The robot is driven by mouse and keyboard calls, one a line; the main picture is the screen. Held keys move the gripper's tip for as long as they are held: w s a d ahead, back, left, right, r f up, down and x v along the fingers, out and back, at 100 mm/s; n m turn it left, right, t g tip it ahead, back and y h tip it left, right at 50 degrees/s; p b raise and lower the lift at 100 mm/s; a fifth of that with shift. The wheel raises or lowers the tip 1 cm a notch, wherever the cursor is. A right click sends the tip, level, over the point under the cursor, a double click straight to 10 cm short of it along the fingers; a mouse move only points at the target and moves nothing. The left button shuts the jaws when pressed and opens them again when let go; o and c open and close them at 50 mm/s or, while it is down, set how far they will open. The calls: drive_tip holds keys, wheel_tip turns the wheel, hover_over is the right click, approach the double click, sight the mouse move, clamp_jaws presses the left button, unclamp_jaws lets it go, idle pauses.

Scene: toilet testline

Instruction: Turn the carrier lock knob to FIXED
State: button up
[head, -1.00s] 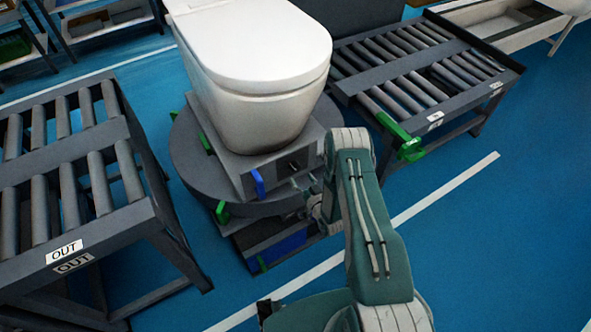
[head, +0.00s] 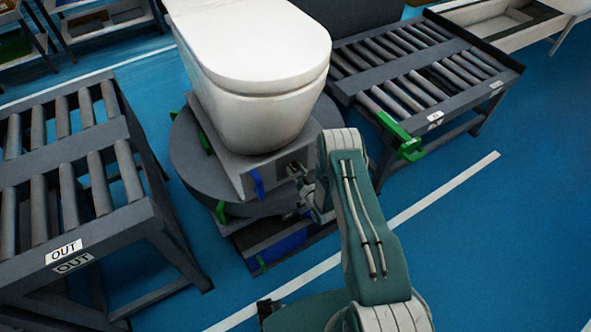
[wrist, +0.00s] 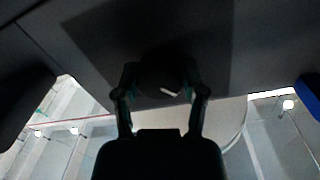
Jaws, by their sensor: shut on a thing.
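The carrier (head: 236,179) is a grey block under a white toilet, on a round dark turntable. In the wrist view the lock knob (wrist: 163,85) is a dark round shape with a short white mark, on a darker square panel (wrist: 190,30) of the carrier face. My gripper (wrist: 160,90) has its two fingers on either side of the knob and is shut on it. The white mark points slantwise. In the head view my gripper (head: 297,172) is at the carrier's front face, right of a blue lever (head: 257,183). The knob and any FIXED lettering cannot be made out there.
The white toilet (head: 255,50) stands on the carrier, close above my gripper. A roller conveyor marked OUT (head: 65,175) is at left. Another roller conveyor (head: 430,75) with a green stop (head: 398,136) is at right. Blue floor is open at lower right.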

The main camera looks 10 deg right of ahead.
drive_tip(key=m, duration=0.3)
drive_tip(key=shift+r+m, duration=0.1)
drive_tip(key=shift+m, duration=0.3)
drive_tip(key=m, duration=0.8)
drive_tip(key=shift+m+g+y, duration=0.3)
drive_tip(key=shift+m, duration=1.5)
drive_tip(key=o, duration=1.1)
drive_tip(key=shift+o, duration=0.2)
drive_tip(key=v, duration=1.1)
drive_tip(key=shift+s, duration=0.4)
